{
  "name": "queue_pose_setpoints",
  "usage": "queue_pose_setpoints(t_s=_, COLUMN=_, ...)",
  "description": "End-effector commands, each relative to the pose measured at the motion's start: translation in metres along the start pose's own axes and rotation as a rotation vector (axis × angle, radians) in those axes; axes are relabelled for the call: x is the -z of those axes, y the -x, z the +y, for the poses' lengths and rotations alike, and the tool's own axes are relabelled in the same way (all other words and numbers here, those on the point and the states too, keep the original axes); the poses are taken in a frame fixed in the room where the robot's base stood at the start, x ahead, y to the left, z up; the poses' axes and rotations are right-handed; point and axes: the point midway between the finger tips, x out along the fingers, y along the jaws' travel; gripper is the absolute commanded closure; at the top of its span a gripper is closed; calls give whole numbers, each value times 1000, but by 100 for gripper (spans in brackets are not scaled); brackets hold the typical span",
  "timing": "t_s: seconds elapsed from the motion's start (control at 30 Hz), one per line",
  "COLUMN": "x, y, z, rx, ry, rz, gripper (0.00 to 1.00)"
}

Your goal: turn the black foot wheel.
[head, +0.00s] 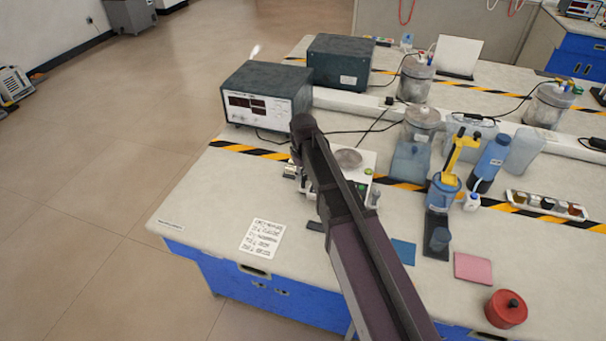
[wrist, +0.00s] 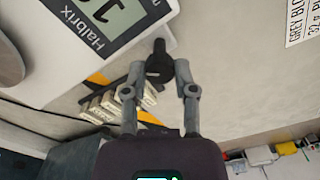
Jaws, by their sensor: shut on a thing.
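The black foot wheel (wrist: 158,62) shows in the wrist view at the corner of a white balance (wrist: 120,25) with a digital display and the name Halbrix. My gripper (wrist: 158,75) has one grey finger on each side of the wheel and is shut on it. In the head view the balance (head: 366,163) stands on the bench with its round pan (head: 348,158) partly showing. My dark arm covers its left part there. The wheel and the fingertips cannot be made out in the head view.
Small pale blocks (wrist: 128,95) lie close by my left finger in the wrist view. A printed card (head: 262,238) lies on clear bench front-left. A grey instrument box (head: 265,95) stands behind.

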Motion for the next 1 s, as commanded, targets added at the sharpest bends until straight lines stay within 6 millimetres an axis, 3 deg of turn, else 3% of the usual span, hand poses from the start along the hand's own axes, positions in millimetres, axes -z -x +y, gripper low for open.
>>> queue_pose_setpoints(t_s=0.27, x=-2, y=0, z=-1, rx=2, ry=0, rz=-3, gripper=100)
queue_pose_setpoints(t_s=0.3, x=-2, y=0, z=-1, rx=2, ry=0, rz=-3, gripper=58)
queue_pose_setpoints(t_s=0.4, x=-2, y=0, z=-1, rx=2, ry=1, rz=-3, gripper=29)
queue_pose_setpoints(t_s=1.0, x=0, y=0, z=0, rx=0, ry=8, rz=-1, gripper=29)
